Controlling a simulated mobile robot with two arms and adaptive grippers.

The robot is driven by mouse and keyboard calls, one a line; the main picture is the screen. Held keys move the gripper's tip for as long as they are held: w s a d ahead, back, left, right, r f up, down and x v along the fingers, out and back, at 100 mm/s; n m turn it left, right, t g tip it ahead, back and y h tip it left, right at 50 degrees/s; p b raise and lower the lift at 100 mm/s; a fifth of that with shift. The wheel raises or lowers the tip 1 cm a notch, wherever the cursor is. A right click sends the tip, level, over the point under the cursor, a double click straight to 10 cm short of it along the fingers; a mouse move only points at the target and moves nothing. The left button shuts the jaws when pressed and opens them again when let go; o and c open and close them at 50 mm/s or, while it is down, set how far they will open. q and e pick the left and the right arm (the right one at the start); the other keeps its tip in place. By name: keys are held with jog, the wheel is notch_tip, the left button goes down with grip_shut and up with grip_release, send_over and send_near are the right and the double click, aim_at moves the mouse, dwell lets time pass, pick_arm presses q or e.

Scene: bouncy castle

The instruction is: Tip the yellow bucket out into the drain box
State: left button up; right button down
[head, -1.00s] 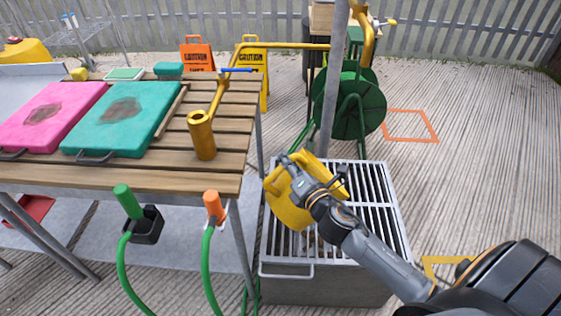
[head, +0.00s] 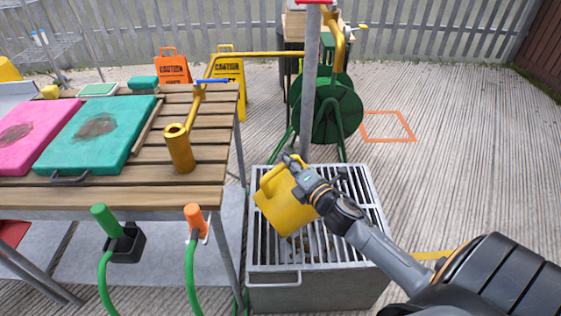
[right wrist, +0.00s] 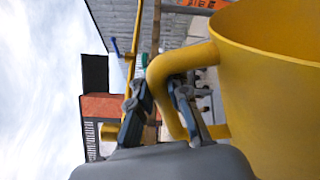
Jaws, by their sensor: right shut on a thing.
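The yellow bucket (head: 287,208) hangs tilted over the slatted top of the grey drain box (head: 325,297) in the head view. My right gripper (head: 298,168) is at the bucket's upper side, with my arm reaching in from the lower right. In the right wrist view, the fingers (right wrist: 160,108) are shut around the curved handle of the bucket (right wrist: 270,90), whose rim shows at the upper right. The bucket's contents are not visible. Dark bits show between the slats under it. My left gripper is not in view.
A slatted wooden table (head: 200,195) stands left of the drain box, with pink (head: 35,135) and teal (head: 98,133) pads and a brass cup-like fitting (head: 180,150). A grey post (head: 308,90) and green hose reel (head: 328,105) stand behind the box. Open ground lies right.

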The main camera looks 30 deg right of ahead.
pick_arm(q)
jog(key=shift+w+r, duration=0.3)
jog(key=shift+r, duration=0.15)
pick_arm(e)
jog(key=d+f+m, duration=0.2)
jog(key=d+m, duration=0.3)
jog(key=d, duration=0.6)
jog(key=shift+d+f+m, duration=0.15)
jog(key=shift+d+m, duration=0.1)
jog(key=shift+m, duration=0.05)
dwell(0.3)
dwell(1.0)
